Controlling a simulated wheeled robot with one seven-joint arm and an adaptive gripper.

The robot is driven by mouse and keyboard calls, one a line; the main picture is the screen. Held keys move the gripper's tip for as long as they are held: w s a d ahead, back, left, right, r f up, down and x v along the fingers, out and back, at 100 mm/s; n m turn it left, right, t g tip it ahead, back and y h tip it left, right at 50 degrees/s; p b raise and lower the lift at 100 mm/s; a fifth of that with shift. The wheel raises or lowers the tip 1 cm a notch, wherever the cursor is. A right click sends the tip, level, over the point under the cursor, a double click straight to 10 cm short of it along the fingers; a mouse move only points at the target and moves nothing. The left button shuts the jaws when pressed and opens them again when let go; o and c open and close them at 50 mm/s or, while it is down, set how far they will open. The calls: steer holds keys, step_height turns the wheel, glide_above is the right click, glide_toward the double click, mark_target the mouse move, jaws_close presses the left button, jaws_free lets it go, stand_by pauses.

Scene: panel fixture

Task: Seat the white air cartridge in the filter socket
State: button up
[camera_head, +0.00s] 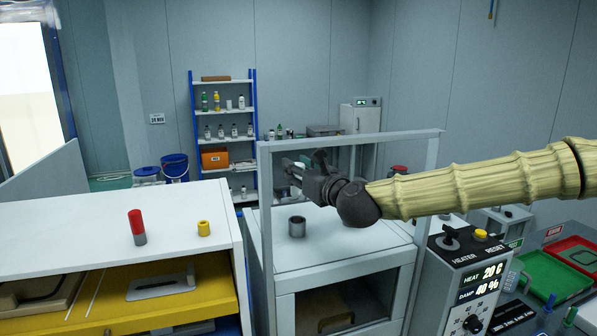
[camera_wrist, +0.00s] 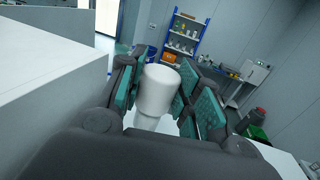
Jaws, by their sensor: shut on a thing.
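The white air cartridge (camera_wrist: 158,92) stands between the teal finger pads of my gripper (camera_wrist: 156,95) in the wrist view, with a narrower lower part beneath its wide top. My gripper (camera_head: 296,172) is shut on it. In the head view the gripper is inside a grey frame, above the white cabinet top; the cartridge cannot be made out there. A short grey open-topped cylinder (camera_head: 297,227), which looks like the filter socket, stands on the cabinet top below the gripper. The cartridge is apart from it.
The grey frame (camera_head: 265,210) surrounds the cabinet top (camera_head: 335,245). A control panel (camera_head: 470,285) with a heater knob is at right. Shelves (camera_head: 224,130) stand behind.

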mark_target(299, 196)
steer(key=shift+d+f+b, duration=0.1)
steer(key=shift+f+b, duration=2.55)
steer(key=shift+f, duration=0.25)
steer(key=shift+s, duration=0.1)
steer(key=shift+b, duration=1.1)
steer(key=shift+f+b, duration=2.45)
steer(key=shift+f, duration=0.15)
stand_by(0.5)
steer(key=o, duration=1.2)
